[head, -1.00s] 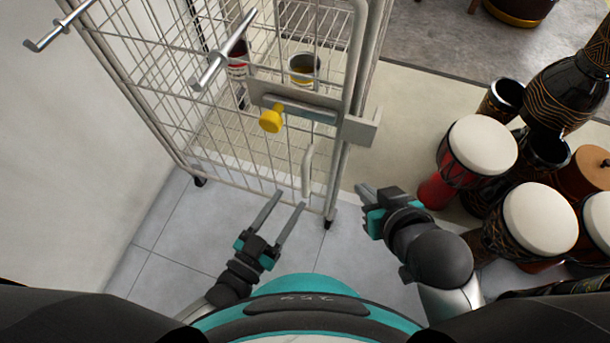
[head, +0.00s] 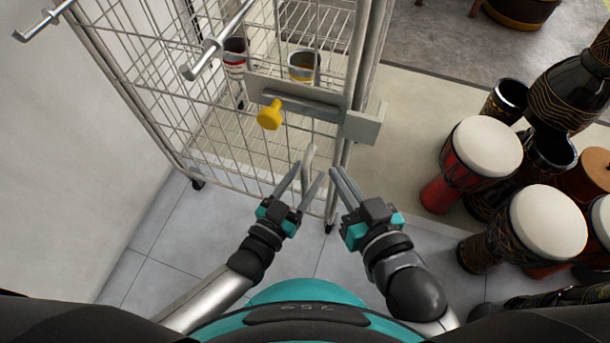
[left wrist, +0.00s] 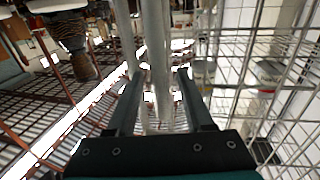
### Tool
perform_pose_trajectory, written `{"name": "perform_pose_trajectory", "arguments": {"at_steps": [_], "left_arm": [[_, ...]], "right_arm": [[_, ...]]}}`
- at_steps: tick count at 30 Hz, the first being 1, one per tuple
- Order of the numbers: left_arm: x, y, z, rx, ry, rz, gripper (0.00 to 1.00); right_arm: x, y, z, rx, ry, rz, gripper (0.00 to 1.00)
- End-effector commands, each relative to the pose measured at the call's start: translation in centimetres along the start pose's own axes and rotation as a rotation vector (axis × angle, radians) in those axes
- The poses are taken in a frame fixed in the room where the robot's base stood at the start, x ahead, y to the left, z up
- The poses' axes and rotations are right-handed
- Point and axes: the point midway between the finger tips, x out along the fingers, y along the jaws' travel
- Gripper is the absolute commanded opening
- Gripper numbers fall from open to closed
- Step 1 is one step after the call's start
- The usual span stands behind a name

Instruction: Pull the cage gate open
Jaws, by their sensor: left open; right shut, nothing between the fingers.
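The wire cage gate (head: 224,140) faces me, with a latch plate (head: 330,108) and a yellow knob (head: 269,116) near its right edge. A pale vertical handle (head: 308,160) hangs below the latch. My left gripper (head: 308,174) is open at the lower part of this handle. In the left wrist view, a pale upright bar (left wrist: 158,50), seemingly the handle, runs between the open fingers (left wrist: 158,76); I see no clear contact. My right gripper (head: 334,170) is shut and empty, just right of the handle in the picture, by the cage's right post.
Several goblet drums crowd the right side, including a red one (head: 440,190) and a dark, white-topped one (head: 545,222). Two cups (head: 303,66) (head: 235,60) are inside the cage. A white wall (head: 60,150) bounds the left; tiled floor (head: 160,235) is clear in front.

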Motion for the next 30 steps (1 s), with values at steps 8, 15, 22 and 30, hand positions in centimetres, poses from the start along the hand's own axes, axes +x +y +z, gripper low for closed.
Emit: {"name": "perform_pose_trajectory", "arguments": {"at_steps": [8,15,22,30], "left_arm": [[0.08,0.01,-0.02,0.000,0.000,0.000,0.52],[0.06,0.01,-0.01,0.000,0.000,0.000,0.26],[0.05,0.01,0.01,0.000,0.000,0.000,0.00],[0.04,0.01,0.02,0.000,-0.001,0.000,0.00]], "right_arm": [[-0.01,-0.06,-0.04,0.001,0.005,-0.001,0.00],[-0.01,-0.05,-0.02,0.001,0.004,-0.001,0.00],[-0.01,-0.04,0.01,0.001,0.004,-0.001,0.00],[-0.01,-0.03,0.02,0.001,0.003,-0.001,0.00]]}}
